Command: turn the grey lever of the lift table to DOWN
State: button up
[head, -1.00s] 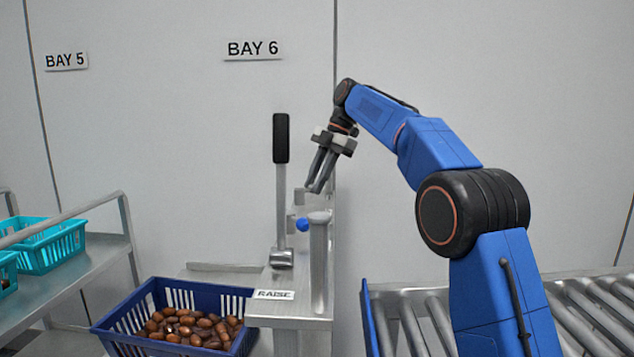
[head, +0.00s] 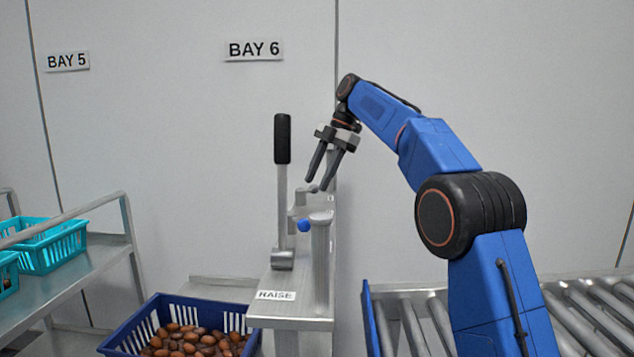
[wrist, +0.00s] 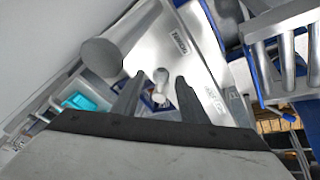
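The lift table's grey control stand (head: 290,308) carries a small grey lever (head: 307,189) with a rounded end, near its far side. The small grey lever also shows in the wrist view (wrist: 160,86), between my fingertips as seen there. My gripper (head: 320,185) is open and empty, its fingers pointing down close to this lever; I cannot tell whether they touch it. A RAISE label (head: 276,295) is on the stand's near end. A navy basket (head: 125,335) of dates is low beside the stand.
A tall upright handle with a black grip (head: 282,140) stands left of my gripper. A grey post (head: 320,265) and a blue knob (head: 303,225) are just below it. A roller conveyor (head: 410,325) is at right; a shelf with teal baskets (head: 55,247) is at left.

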jog(key=w+d+r, duration=0.1)
jog(key=w+d, duration=0.3)
jog(key=d, duration=0.8)
jog(key=shift+r, duration=0.15)
jog(key=shift+s, duration=0.1)
